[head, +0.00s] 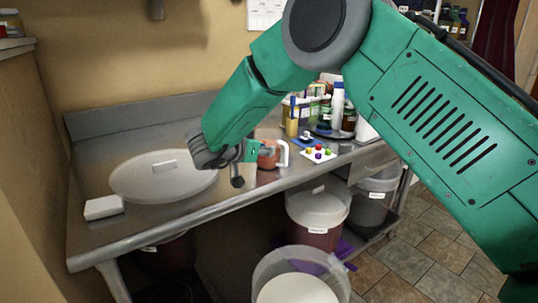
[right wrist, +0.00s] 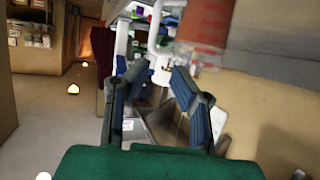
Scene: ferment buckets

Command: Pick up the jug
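The jug (head: 267,157) is reddish-orange with a white handle on its right side, and stands on the metal counter. In the right wrist view the jug (right wrist: 205,28) is at the top, cut off by the frame edge, with its white handle (right wrist: 155,38) to the left. My right gripper (head: 244,166) is just left of the jug in the head view, fingers spread. In the right wrist view my right gripper (right wrist: 155,82) is open with nothing held between its fingers. Whether a finger touches the jug is unclear. My left gripper is not in view.
A large pale round lid (head: 150,185) and a white block (head: 103,208) lie on the counter (head: 150,228) at left. A card with coloured caps (head: 319,154) and several bottles (head: 347,122) stand right of and behind the jug. Buckets (head: 318,212) are below.

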